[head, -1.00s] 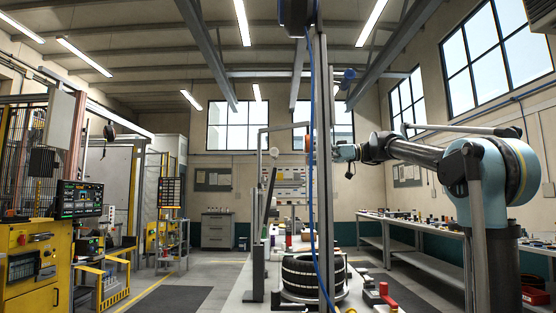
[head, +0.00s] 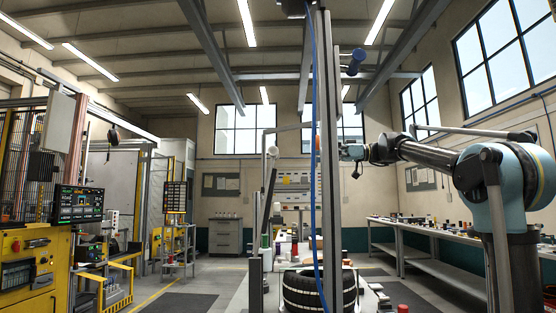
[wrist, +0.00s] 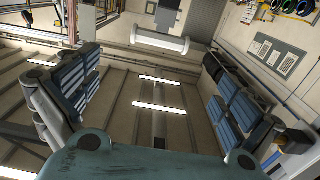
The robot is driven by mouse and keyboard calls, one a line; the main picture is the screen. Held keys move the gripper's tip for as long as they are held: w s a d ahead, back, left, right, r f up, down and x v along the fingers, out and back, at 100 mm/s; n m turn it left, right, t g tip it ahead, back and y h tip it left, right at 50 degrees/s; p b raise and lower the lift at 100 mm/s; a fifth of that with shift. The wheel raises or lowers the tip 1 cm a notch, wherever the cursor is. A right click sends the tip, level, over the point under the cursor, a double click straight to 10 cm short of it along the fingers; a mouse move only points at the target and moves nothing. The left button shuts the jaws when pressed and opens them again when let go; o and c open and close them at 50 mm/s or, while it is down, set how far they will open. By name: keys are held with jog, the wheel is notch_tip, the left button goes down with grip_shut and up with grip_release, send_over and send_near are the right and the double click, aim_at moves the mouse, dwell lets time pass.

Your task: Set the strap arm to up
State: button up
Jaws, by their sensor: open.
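A dark slim lever with a pale round knob (head: 268,188) stands steeply, leaning slightly right, left of the tall post in the head view. It looks like the strap arm, but I cannot be sure. A black tyre (head: 302,291) lies on the bench below, partly hidden by the post and a blue cable. My gripper (head: 352,158) is high, right of the post and apart from the lever. Its blue-padded fingers are wide apart and empty in the wrist view (wrist: 155,95). I cannot identify the strap arm in the wrist view.
The tall grey post (head: 328,160) stands between my gripper and the lever. A red knob (head: 403,308) is at the bench's lower right. A long side bench (head: 430,232) with small items runs along the right wall. Yellow machines (head: 30,270) stand at left.

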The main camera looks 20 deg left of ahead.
aim_at(274, 157)
jog(key=x, duration=1.7)
jog(key=shift+w, duration=0.1)
